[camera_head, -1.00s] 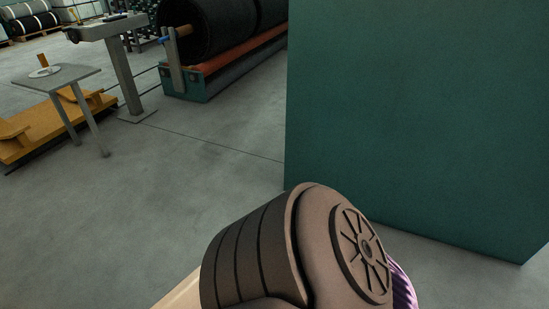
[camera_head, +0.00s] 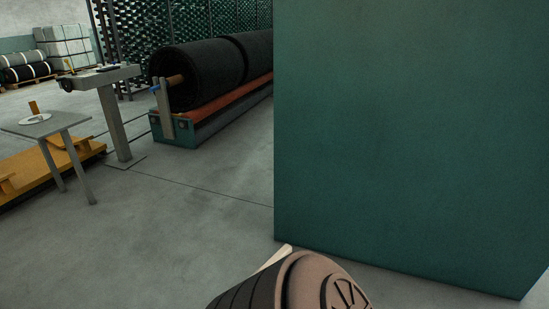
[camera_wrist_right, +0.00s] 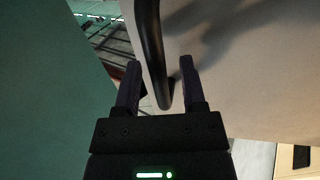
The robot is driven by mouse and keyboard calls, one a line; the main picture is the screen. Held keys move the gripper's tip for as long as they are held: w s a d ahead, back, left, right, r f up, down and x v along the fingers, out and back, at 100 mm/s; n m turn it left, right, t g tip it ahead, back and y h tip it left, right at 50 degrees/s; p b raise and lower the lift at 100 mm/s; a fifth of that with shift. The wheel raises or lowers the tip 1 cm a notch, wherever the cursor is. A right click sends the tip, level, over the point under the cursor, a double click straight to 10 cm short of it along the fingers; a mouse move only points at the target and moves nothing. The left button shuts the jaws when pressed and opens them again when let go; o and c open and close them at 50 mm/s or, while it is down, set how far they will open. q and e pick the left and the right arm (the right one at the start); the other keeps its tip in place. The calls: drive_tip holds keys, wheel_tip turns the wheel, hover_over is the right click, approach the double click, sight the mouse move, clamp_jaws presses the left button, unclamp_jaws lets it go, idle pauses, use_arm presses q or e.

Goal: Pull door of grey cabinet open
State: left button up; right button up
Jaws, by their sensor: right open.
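In the right wrist view a dark bar handle (camera_wrist_right: 152,45) stands on a pale grey-beige panel (camera_wrist_right: 245,70), which looks like the cabinet door. My right gripper (camera_wrist_right: 160,68) is open, with one finger on each side of the handle's lower end. I cannot tell whether either finger touches it. A large teal body (camera_head: 410,130) fills the right of the head view. A teal surface (camera_wrist_right: 45,90) also fills the left of the wrist view, with a gap showing floor and racks between it and the panel. My left gripper is not in view.
At the left of the head view are a small grey table (camera_head: 45,124), a grey pedestal stand (camera_head: 118,120) and a yellow platform (camera_head: 50,168). A black netting roll (camera_head: 200,75) lies on a machine behind. The floor (camera_head: 170,225) between is clear.

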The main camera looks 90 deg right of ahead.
drive_tip(key=shift+s+a, duration=0.1)
drive_tip(key=b+v, duration=0.1)
drive_tip(key=v, duration=0.8)
drive_tip(key=shift+s+a, duration=0.25)
drive_tip(key=shift+a, duration=0.05)
